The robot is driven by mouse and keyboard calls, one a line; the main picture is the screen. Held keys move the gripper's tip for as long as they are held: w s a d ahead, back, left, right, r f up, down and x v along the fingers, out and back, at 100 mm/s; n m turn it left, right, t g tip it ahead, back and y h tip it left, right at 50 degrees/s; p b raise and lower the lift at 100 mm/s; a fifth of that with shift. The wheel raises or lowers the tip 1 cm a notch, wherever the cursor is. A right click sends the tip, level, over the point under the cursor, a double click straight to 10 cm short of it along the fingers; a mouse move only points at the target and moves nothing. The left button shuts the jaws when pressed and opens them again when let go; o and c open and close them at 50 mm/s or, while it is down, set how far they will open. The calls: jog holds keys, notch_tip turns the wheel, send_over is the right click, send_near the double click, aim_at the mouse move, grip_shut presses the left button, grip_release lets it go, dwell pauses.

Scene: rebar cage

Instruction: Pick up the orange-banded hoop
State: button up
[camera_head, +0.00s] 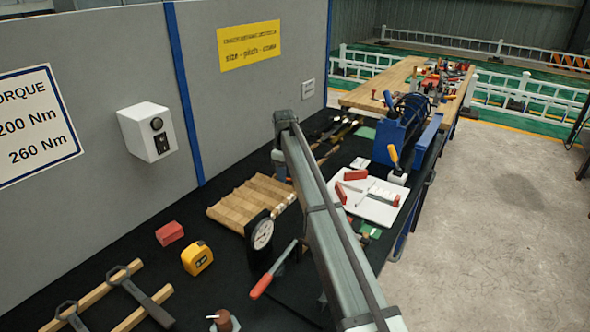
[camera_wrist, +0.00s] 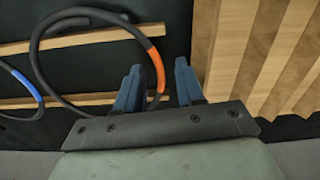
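The orange-banded hoop (camera_wrist: 155,68) is a dark ring with an orange band on its right side. In the wrist view it lies across two wooden strips at the upper left. My gripper (camera_wrist: 159,66) is open, with two blue-grey fingers apart. The banded side of the hoop shows in the gap between the fingers, nearer the left finger. I see no grip on it, and the height of the fingers over it is hard to judge. In the head view my arm covers this area and I cannot make out the hoop.
A blue-banded hoop (camera_wrist: 17,76) lies just left. A ridged wooden block (camera_wrist: 262,55) stands close to the right finger; it also shows in the head view (camera_head: 240,208). A dial gauge (camera_head: 262,234), a yellow tape measure (camera_head: 197,258) and a red block (camera_head: 169,233) are nearby.

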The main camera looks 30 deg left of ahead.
jog(key=shift+c, duration=0.3)
grip_shut()
dwell(0.4)
